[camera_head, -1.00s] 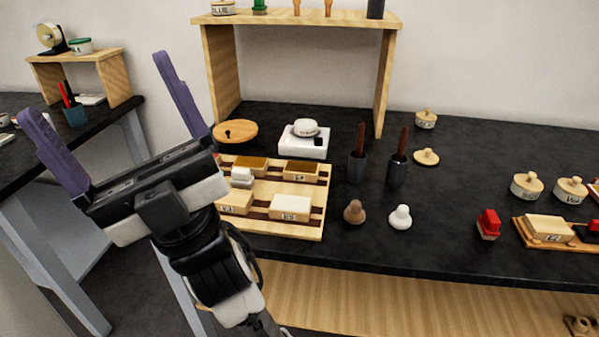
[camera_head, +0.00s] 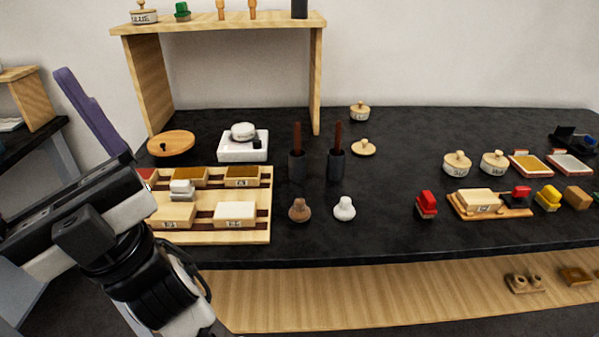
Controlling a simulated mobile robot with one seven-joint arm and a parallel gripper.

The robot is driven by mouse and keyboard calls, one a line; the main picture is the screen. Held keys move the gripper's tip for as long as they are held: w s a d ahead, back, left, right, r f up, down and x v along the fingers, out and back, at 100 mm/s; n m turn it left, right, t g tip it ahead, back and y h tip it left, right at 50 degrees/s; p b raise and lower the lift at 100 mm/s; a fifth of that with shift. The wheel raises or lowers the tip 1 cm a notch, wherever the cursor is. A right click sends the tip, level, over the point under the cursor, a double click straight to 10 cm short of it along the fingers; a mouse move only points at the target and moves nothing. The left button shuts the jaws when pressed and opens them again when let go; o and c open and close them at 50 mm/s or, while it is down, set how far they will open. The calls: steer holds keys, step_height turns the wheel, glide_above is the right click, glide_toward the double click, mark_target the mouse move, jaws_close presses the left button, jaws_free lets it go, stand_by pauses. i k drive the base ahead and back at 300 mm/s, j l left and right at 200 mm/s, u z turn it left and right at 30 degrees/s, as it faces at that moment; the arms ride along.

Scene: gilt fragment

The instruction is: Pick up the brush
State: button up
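No single thing is clearly the brush. A small red-topped piece with a tan, bristle-like base (camera_head: 426,205) stands on the black table right of the middle. Similar red (camera_head: 520,196) and yellow (camera_head: 547,198) pieces stand farther right. Two dark holders, a left one (camera_head: 297,167) and a right one (camera_head: 336,165), each hold an upright brown stick whose lower end is hidden. My gripper (camera_head: 92,112) is raised at the left edge, away from all of these. The gripper appears open and empty.
A wooden tray with blocks (camera_head: 258,204) lies near my arm, below a wooden shelf (camera_head: 215,22). Brown (camera_head: 300,210) and white (camera_head: 344,209) knobs stand near the front edge. Lidded jars (camera_head: 457,163) stand at right. The table's middle right is fairly clear.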

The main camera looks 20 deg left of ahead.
mark_target(182, 191)
steer(key=l+u, duration=0.1)
steer(key=u, duration=0.4)
steer(key=l+u, duration=0.15)
steer(key=u, duration=0.3)
steer(key=i+u, duration=0.25)
steer(key=u, duration=0.15)
steer(key=i, duration=0.25)
